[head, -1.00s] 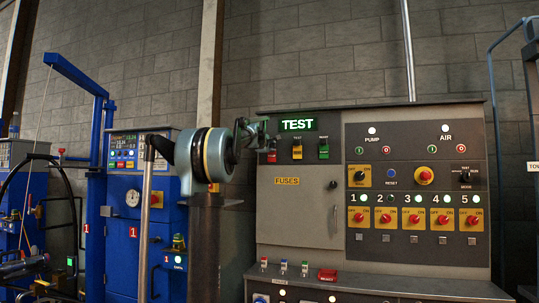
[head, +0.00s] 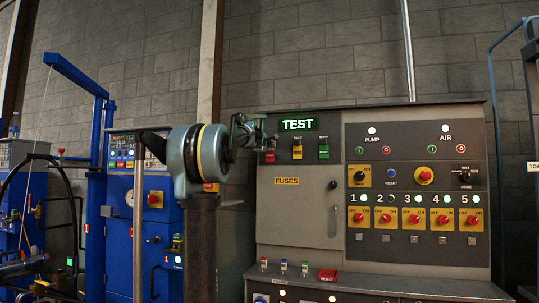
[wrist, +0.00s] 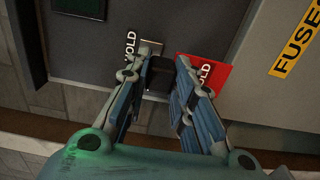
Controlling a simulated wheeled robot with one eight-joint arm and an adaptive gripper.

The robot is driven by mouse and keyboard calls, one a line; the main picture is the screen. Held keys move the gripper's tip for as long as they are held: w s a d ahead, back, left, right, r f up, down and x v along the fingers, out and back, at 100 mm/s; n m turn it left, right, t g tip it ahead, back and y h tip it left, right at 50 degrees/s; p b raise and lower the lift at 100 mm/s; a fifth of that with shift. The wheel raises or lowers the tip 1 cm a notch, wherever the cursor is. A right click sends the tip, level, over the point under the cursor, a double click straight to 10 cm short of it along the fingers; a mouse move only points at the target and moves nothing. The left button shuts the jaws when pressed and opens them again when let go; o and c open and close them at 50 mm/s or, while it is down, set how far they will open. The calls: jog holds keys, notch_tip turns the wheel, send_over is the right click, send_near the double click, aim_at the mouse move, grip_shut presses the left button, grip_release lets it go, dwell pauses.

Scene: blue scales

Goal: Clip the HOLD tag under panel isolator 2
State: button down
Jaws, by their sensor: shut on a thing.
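The red HOLD tag (wrist: 208,72) shows in the wrist view beside my right finger, with a black block (wrist: 160,76) between the fingertips. My gripper (wrist: 158,78) is shut on this block, which appears to be the tag's clip. In the head view my gripper (head: 254,131) is at the panel's upper left edge, with the red tag (head: 270,157) just below it. Panel isolator 2 (head: 386,218) is a red knob on a yellow plate, second in the row, well to the right. A small grey square (head: 386,239) sits under it. Contact of the tag with the panel is unclear.
The grey FUSES door (head: 287,210) lies between my gripper and the isolator row. A ledge (head: 400,285) with small switches and a red item (head: 327,275) juts out below. Blue machines (head: 115,230) stand at the left. A HOLD label (wrist: 130,48) is beside my left finger.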

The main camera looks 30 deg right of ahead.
jog(key=shift+s+a, duration=0.45)
jog(key=shift+a, duration=0.1)
jog(key=shift+s+a, duration=0.1)
